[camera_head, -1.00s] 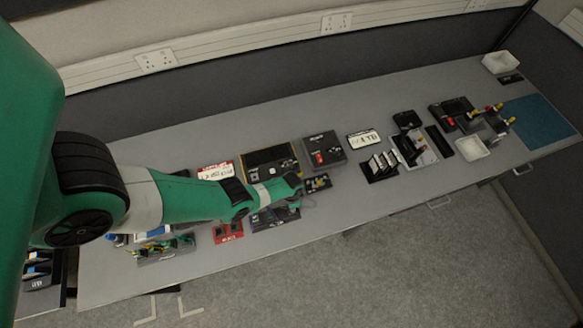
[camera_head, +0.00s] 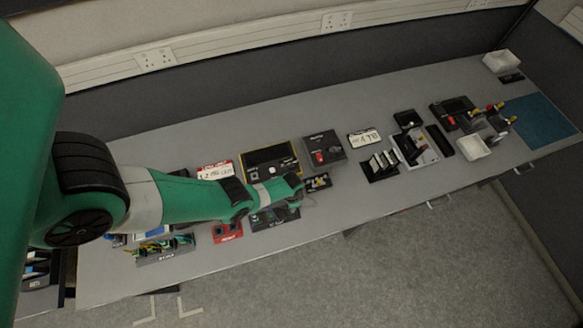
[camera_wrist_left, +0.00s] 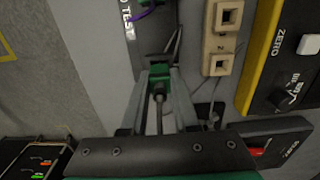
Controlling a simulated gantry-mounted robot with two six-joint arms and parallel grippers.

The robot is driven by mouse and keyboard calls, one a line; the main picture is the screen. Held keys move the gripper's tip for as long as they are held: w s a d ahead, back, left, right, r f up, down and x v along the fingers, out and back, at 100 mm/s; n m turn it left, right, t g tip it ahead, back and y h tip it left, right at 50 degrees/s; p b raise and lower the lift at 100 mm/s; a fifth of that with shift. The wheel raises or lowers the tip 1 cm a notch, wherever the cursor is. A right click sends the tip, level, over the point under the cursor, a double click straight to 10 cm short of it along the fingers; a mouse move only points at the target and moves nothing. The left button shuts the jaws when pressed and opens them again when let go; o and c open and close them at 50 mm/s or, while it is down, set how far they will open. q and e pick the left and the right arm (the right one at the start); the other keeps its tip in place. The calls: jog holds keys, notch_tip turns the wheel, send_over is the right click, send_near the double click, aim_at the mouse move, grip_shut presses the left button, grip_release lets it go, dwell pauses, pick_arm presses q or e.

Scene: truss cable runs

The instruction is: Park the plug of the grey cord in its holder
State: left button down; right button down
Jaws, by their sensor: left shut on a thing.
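My left arm reaches across the bench from the left in the head view, with its gripper (camera_head: 298,183) low beside a small black block. In the left wrist view the gripper (camera_wrist_left: 160,75) is shut on a small plug; a green piece (camera_wrist_left: 159,74) shows at the fingertips and a grey, dark-tipped stem (camera_wrist_left: 158,102) lies between the fingers. A thin grey cord (camera_wrist_left: 214,92) hangs to the right of the fingers. A beige block (camera_wrist_left: 221,38) with two square openings stands right of the fingertips; I cannot tell whether it is the holder. My right gripper is not in view.
A yellow-edged device (camera_head: 268,157) lies close to my gripper; its edge and ZERO button also show in the wrist view (camera_wrist_left: 262,60). A dark panel with a red switch (camera_head: 323,150) stands to the right. Several modules line the bench; its front right stretch is clear.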

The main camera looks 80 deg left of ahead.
pick_arm(q)
jog(key=shift+f+b, duration=0.45)
dwell(1.1)
jog(key=c, duration=0.6)
grip_release()
jog(key=shift+r+p, duration=2.55)
notch_tip(320, 180, up, 4)
jog(key=p, duration=0.4)
jog(key=shift+r, duration=0.1)
